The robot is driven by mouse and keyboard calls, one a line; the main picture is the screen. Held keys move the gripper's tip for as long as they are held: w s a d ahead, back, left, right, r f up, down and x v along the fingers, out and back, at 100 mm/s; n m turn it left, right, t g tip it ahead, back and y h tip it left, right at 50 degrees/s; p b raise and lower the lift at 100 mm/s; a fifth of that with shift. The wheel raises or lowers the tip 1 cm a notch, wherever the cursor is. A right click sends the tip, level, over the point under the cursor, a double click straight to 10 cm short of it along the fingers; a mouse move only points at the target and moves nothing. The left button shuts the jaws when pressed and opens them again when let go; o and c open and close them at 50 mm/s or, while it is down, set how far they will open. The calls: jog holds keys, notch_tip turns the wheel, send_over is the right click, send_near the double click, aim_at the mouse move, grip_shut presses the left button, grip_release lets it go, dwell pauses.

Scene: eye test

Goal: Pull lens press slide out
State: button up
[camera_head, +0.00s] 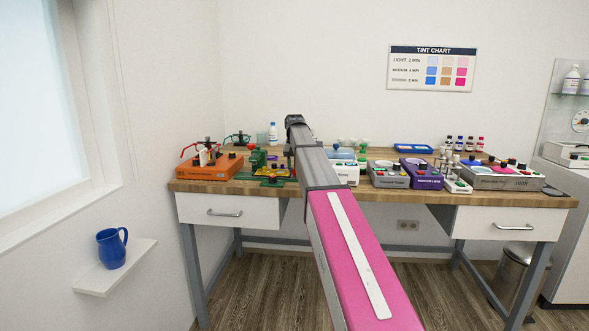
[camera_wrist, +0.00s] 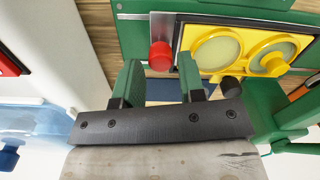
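In the wrist view, a yellow slide (camera_wrist: 243,42) with two round, pale lens recesses lies in a dark-edged opening of a green press body (camera_wrist: 133,35). A red knob (camera_wrist: 160,56) stands by a silver plate left of the slide, and a dark round knob (camera_wrist: 231,86) sits at the slide's near edge. My gripper (camera_wrist: 160,72) has its two green-padded fingers apart, with nothing seen between them. The red knob is just ahead of the gap; the dark knob is right of the right finger. In the head view, my arm hides the gripper; green press parts (camera_head: 258,158) show left of it.
An orange machine (camera_head: 210,168) stands left on the wooden bench (camera_head: 450,203). Grey and purple devices (camera_head: 421,172) crowd the bench right of my arm. In the wrist view, a white body (camera_wrist: 70,50) lies close on the left and a green part (camera_wrist: 265,110) close on the right.

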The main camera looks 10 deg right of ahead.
notch_tip(320, 180, up, 9)
jog(key=shift+r, duration=0.15)
dwell(0.4)
